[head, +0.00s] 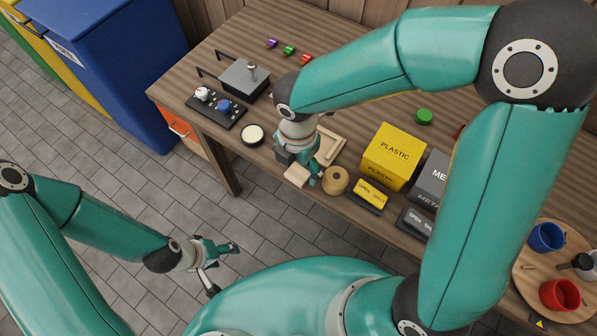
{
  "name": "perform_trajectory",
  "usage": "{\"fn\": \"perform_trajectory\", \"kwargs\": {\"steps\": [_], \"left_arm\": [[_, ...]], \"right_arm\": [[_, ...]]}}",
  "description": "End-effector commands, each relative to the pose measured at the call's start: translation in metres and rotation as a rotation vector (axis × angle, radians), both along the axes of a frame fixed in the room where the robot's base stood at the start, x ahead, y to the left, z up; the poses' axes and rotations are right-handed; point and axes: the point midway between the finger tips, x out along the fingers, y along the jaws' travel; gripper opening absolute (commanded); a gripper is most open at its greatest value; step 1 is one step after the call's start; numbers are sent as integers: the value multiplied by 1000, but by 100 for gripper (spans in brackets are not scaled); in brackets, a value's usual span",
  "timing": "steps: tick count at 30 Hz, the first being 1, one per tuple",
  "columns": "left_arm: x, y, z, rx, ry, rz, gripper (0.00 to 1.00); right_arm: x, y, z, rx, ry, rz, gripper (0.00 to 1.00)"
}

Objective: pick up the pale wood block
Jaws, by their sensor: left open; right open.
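The pale wood block (296,176) lies near the front edge of the wooden workbench (226,157). My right gripper (301,168) points down over the block, with its fingers open around or just above it. I cannot tell whether they touch the block. The gripper hides the block's far part. My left gripper (225,268) is open and empty, over the floor in front of the bench.
A round tan roll (336,180) stands close to the right of the block. A pale wooden tray (334,146) lies behind. A yellow plastic box (394,156) and a grey metal box (430,178) stand further right. A white-topped jar (252,135) is to the left.

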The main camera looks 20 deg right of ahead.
Motion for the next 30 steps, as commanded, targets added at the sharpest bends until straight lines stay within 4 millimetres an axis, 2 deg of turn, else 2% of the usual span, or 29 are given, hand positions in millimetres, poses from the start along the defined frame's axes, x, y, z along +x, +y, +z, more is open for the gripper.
{"fn": "perform_trajectory", "kwargs": {"steps": [1,4,13,22,30], "left_arm": [[0,0,-2,0,0,0,61],[0,0,-3,0,0,0,61],[0,0,-3,0,0,0,61],[0,0,-3,0,0,0,61],[0,0,-3,0,0,0,61]], "right_arm": [[-1,-1,-9,-2,3,0,81],[0,-1,-19,-1,2,0,81],[0,0,-24,1,-1,0,81],[0,0,-23,1,-1,0,32],[0,0,-23,1,-1,0,32]]}}
